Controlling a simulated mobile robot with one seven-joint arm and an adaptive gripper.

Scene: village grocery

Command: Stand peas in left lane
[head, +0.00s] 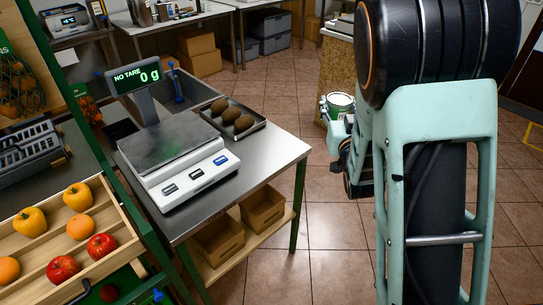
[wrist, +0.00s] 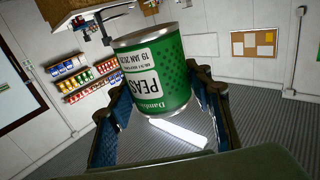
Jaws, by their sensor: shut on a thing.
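A green can of peas (wrist: 155,78) with a white label and silver rims fills the middle of the wrist view; its lettering appears upside down there. My gripper (wrist: 150,98) is shut on it, with a dark finger on each side of the can. In the head view the can (head: 340,104) shows at the end of my arm, in the air over the floor, right of the steel table. My gripper is partly hidden by the arm there. I cannot make out a left lane in either view.
A steel table (head: 278,152) holds a scale (head: 180,165) reading 0 g and a tray (head: 258,123) of brown items. A slatted wooden produce rack (head: 115,262) stands left. Wall shelves (wrist: 75,72) with several packages show in the wrist view. Tiled floor (head: 335,225) near my arm is clear.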

